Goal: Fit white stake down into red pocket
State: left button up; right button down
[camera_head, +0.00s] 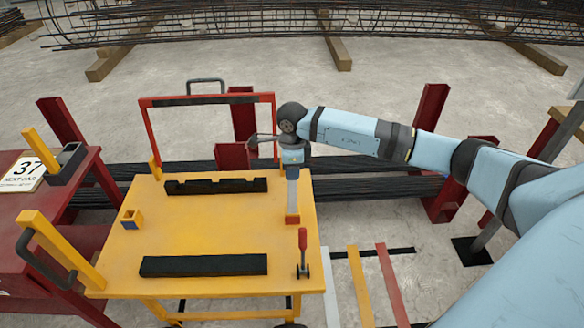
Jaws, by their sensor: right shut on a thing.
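The white stake (292,197) stands upright at the right side of the yellow cart top. My right gripper (292,172) is shut on its upper part, with the arm reaching in from the right. The red pocket (292,220) is a small red block on the cart top, right at the stake's lower end. I cannot tell whether the stake's tip is inside the pocket or just above it. The pocket's opening is hidden by the stake. My left gripper is not in view.
A red table (75,203) adjoins at left. Coloured strips lie on the floor at right.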

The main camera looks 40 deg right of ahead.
pick_arm(q)
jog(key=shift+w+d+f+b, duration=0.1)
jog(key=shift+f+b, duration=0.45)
jog(key=shift+b, duration=0.55)
pick_arm(e)
jog(key=shift+f, duration=1.6)
jog(key=c, duration=0.8)
grip_release()
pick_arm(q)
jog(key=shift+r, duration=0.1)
pick_arm(e)
notch_tip(320, 180, up, 14)
jog(key=shift+f+p, duration=0.1)
jog(key=shift+p, duration=0.45)
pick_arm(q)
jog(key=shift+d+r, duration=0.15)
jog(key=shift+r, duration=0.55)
